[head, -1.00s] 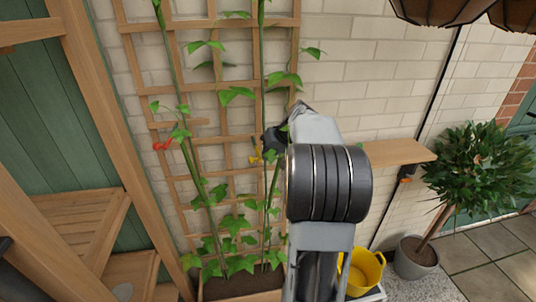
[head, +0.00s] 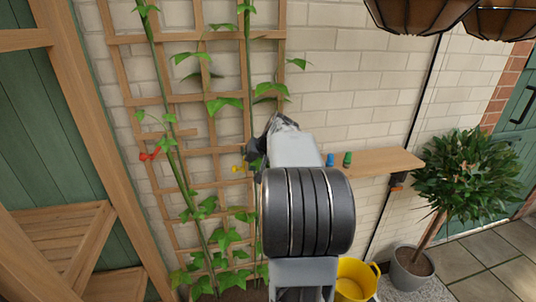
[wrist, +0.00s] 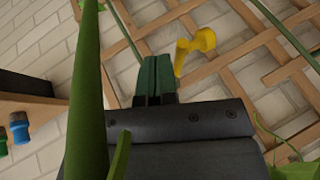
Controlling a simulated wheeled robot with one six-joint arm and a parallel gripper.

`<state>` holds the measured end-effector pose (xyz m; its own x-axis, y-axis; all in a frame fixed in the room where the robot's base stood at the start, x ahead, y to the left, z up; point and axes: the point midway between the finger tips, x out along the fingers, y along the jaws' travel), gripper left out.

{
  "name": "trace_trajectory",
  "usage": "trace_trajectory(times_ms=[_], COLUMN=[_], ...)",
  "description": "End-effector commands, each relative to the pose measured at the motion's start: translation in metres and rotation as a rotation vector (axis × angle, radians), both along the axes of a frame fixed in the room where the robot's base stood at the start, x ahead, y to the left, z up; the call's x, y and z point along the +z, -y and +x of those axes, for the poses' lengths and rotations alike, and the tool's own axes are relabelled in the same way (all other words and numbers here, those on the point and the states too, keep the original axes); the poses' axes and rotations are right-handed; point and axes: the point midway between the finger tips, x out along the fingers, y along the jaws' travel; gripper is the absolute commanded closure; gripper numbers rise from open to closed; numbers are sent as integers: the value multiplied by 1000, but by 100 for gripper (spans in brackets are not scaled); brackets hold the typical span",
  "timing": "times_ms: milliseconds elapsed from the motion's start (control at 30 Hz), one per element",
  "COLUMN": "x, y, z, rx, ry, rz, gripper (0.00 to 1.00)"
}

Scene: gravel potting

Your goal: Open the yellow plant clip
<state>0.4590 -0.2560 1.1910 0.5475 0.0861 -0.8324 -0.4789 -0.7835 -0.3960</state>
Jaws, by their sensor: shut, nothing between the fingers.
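The yellow plant clip (head: 238,169) is beside the right-hand plant stem (head: 249,90), in front of the wooden trellis. In the wrist view the yellow clip (wrist: 196,46) shows just right of and beyond the fingertips. My gripper (wrist: 156,76) is shut, with its two green-faced fingers together and nothing between them. A thick green stem (wrist: 88,100) stands close to the camera, left of the fingers. In the head view my gripper (head: 256,153) is dark, close to the clip's right and partly hidden by my arm. I cannot tell whether the clip's jaws are around a stem.
A yellow bucket (head: 352,283) and potted tree (head: 468,185) stand below. Leaves surround the trellis.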

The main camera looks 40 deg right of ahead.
Motion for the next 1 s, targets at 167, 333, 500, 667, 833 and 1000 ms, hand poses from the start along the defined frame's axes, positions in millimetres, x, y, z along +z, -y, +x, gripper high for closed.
trace_trajectory(times_ms=[167, 333, 500, 667, 833, 1000], x=[9, 40, 64, 80, 87, 89], y=[21, 21, 23, 25, 26, 26], z=[-13, -32, -47, -57, -62, -63], rx=[2, 9, 11, 10, 11, 11], ry=[2, 3, 2, 1, 1, 0], rz=[-2, -5, -3, -2, -1, 0], gripper=[100, 100, 100, 100, 100, 100])
